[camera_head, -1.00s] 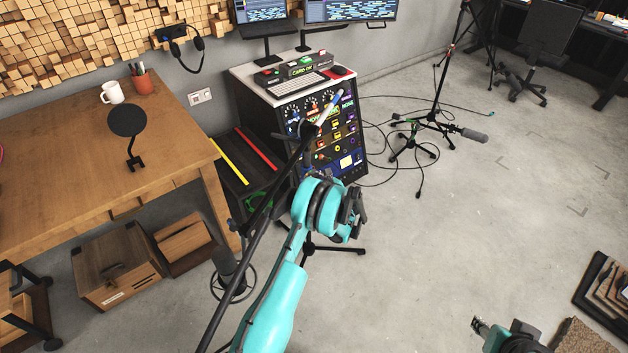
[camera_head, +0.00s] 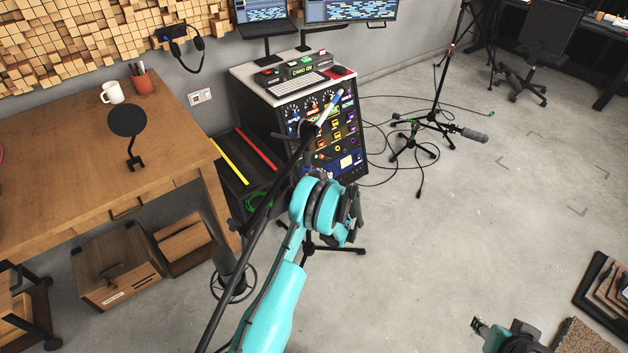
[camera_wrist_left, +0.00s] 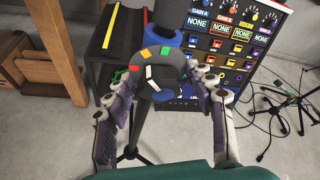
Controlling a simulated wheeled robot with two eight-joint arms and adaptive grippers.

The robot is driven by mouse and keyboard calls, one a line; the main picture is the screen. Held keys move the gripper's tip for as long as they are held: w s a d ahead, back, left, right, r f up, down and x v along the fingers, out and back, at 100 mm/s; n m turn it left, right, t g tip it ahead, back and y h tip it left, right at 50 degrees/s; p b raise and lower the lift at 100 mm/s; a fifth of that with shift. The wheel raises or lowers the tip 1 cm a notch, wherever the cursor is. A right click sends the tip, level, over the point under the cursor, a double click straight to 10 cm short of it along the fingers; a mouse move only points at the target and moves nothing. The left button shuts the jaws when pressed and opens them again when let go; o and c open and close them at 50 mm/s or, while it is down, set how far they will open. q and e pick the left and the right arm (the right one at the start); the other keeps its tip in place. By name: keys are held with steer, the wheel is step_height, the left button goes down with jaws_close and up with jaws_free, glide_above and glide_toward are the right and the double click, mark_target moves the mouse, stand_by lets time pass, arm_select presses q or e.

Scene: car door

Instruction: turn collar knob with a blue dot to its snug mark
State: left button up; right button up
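A dark collar knob (camera_wrist_left: 160,89) on a black stand is in the middle of the left wrist view. A white mark curves on its face. A grey collar (camera_wrist_left: 150,62) with green, orange and red patches surrounds it, and a blue part (camera_wrist_left: 168,12) is above. I cannot make out a blue dot. My left gripper (camera_wrist_left: 168,82) is open, with one finger on each side of the knob; whether they touch it is unclear. In the head view my left gripper (camera_head: 350,215) is partly hidden by my wrist. My right gripper (camera_head: 478,328) is at the bottom right, too small to read.
A long black boom (camera_head: 250,245) crosses in front of the rack of knobs and buttons (camera_head: 345,135). A wooden desk (camera_head: 80,170) stands at left. Another microphone stand (camera_head: 430,120) and cables are at right. The floor (camera_head: 480,220) at centre right is clear.

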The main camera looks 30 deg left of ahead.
arm_select(q)
steer(key=v, duration=1.2)
stand_by(0.4)
steer(key=s+d+r+n+h, duration=0.3)
steer(key=s+r+n, duration=0.15)
steer(key=r, duration=0.35)
steer(key=s+d+r+n+h, duration=0.25)
steer(key=s+r+n, duration=0.2)
steer(key=r, duration=0.35)
steer(key=s+d+r+n+h, duration=0.2)
steer(key=s+d+n, duration=0.3)
steer(key=s, duration=0.6)
steer(key=s+d+r+n+h, duration=0.2)
steer(key=s+d+n+h, duration=0.2)
steer(key=s, duration=0.8)
steer(key=shift+d+n, duration=0.6)
steer(key=shift+d, duration=0.55)
